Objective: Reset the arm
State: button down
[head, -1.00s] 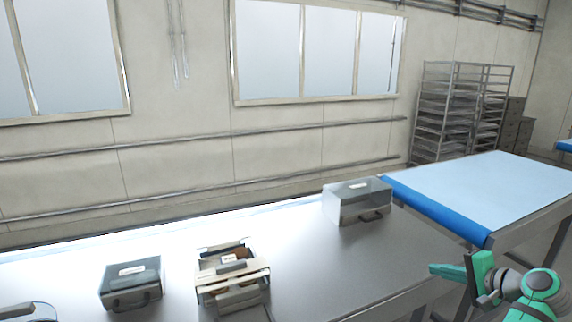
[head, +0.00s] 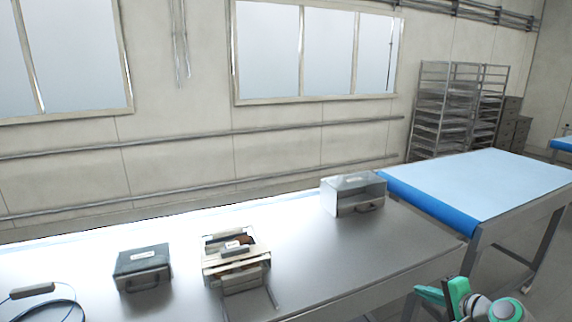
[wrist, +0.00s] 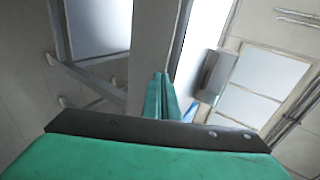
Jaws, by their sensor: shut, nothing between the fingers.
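My arm shows as green and grey links at the lower right of the head view, in front of the table's right end. My gripper (wrist: 161,97) shows in the wrist view as two green fingers close together, shut and empty. It is apart from all the boxes on the table.
A cable with a grey block (head: 32,290) lies at left. Racks (head: 445,110) stand behind.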

jog(key=s+a+f+h, duration=0.1)
jog(key=s+a+f, duration=0.15)
jog(key=f, duration=0.45)
jog(key=s+a+f+h, duration=0.1)
jog(key=a+f, duration=0.3)
jog(key=f, duration=0.4)
jog(key=s+a+f+h, duration=0.1)
jog(key=s+a+f, duration=0.1)
jog(key=a+f, duration=0.35)
jog(key=s+a+f+n+h, duration=0.3)
jog(key=s+a+f, duration=0.6)
jog(key=s+f, duration=0.3)
jog(key=s+a+r+n+t, duration=0.1)
jog(key=s+a+r+n, duration=0.1)
jog(key=s+a, duration=0.5)
jog(key=s+a+r+n, duration=0.1)
jog(key=s+a+n, duration=0.25)
jog(key=s, duration=0.75)
jog(key=s+a+r+n+t+y, duration=0.1)
jog(key=s+a+r+n, duration=0.1)
jog(key=s+a+r, duration=0.2)
jog(key=s+a+r+n+t+y, duration=0.1)
jog(key=s+a+r+n+t, duration=0.1)
jog(key=s+r, duration=0.9)
notch_tip(320, 180, up, 2)
jog(key=a+n, duration=0.1)
jog(key=a, duration=0.1)
jog(key=shift+s+a, duration=0.3)
jog(key=shift+a, duration=0.1)
